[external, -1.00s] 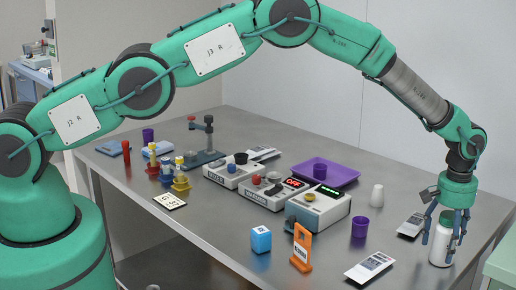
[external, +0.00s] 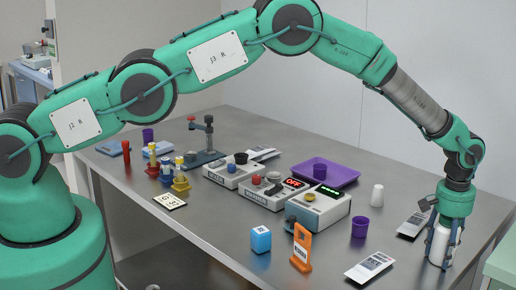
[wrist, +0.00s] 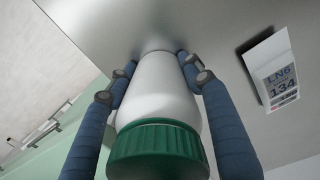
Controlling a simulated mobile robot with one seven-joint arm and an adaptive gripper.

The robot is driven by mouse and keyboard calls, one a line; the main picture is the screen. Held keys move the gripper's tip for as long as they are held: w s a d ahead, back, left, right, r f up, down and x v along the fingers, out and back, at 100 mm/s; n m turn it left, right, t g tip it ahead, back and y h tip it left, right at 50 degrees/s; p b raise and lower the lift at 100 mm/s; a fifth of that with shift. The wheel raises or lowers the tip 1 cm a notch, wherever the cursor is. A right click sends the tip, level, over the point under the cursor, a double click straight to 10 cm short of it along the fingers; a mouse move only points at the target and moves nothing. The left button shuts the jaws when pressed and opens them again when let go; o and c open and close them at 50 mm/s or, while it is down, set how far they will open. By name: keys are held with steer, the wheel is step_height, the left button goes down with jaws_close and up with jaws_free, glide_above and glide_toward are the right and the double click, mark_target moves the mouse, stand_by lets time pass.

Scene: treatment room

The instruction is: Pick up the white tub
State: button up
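The white tub (external: 440,246) stands upright on the metal table near its right front edge. In the wrist view the white tub (wrist: 158,95) shows its green ribbed lid nearest the camera. My gripper (external: 437,264) points straight down over the tub, with its blue fingers around its sides. In the wrist view the fingers of my gripper (wrist: 157,64) run along both sides of the tub, very close to it. I cannot tell whether they press on it. The lid is hidden by my gripper in the external view.
A label pouch (external: 413,225) lies just left of the tub, and another pouch (external: 370,265) lies farther left and nearer. A green surface (external: 502,262) is close on the right.

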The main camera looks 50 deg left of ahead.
mark_target(444, 238)
steer(key=c, duration=0.7)
steer(key=shift+r, duration=0.1)
steer(key=shift+r, duration=0.7)
steer(key=shift+s+a+r, duration=0.1)
steer(key=shift+s+r, duration=0.05)
steer(key=shift+r, duration=0.4)
steer(key=shift+s+a+r, duration=0.1)
steer(key=shift+s+r, duration=0.05)
steer(key=shift+r, duration=0.35)
steer(key=s+a, duration=0.2)
steer(key=s, duration=0.2)
steer(key=s+a+r, duration=0.1)
steer(key=s+a, duration=0.2)
steer(key=s, duration=0.1)
steer(key=s+a, duration=0.3)
steer(key=s, duration=0.1)
steer(key=shift+s+a+r+p, duration=0.15)
steer(key=shift+s+p, duration=0.2)
steer(key=shift+s, duration=0.05)
